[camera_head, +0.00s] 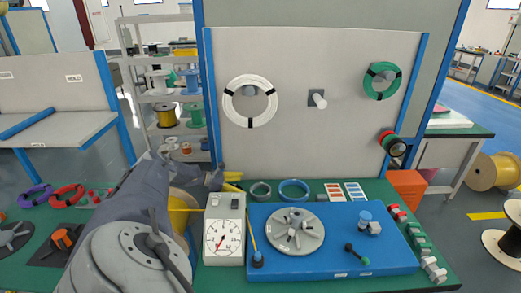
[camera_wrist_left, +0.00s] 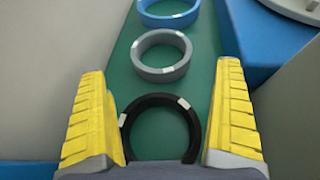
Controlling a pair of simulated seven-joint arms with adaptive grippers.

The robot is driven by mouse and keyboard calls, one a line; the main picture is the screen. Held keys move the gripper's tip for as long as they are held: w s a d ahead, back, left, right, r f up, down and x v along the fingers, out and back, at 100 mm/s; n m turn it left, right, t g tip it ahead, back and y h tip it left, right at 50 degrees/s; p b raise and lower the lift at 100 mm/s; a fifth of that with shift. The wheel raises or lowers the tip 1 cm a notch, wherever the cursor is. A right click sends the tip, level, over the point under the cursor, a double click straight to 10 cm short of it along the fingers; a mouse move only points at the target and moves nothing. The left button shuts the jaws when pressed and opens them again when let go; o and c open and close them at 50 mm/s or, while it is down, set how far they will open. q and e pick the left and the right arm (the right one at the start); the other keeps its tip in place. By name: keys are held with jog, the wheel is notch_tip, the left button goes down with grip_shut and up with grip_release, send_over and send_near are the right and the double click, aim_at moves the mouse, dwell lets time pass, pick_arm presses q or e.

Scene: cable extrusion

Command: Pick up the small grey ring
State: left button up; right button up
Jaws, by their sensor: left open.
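The small grey ring (camera_head: 261,196) lies flat on the green table top, left of a larger blue ring (camera_head: 294,199). In the left wrist view the grey ring (camera_wrist_left: 158,75) has a small white label and sits between the blue ring (camera_wrist_left: 168,20) and a black ring (camera_wrist_left: 140,104). My left gripper (camera_head: 236,181) is open and empty, left of the grey ring. In the wrist view its yellow fingers (camera_wrist_left: 160,67) stand wide on both sides of the black ring, with the grey ring beyond it. The black ring is hidden in the head view. My right gripper is not in view.
A grey box with a dial (camera_head: 224,250) stands in front of my left gripper. A blue plate (camera_head: 390,262) with a grey disc lies right of it. An upright panel (camera_head: 300,130) with hung cable coils rises behind the rings. Label cards (camera_head: 345,191) lie right of the blue ring.

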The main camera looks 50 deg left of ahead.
aim_at(260, 194)
pick_arm(q)
jog(key=shift+x, duration=4.6)
jog(key=shift+r, duration=0.15)
jog(key=shift+c, duration=0.4)
jog(key=c, duration=0.9)
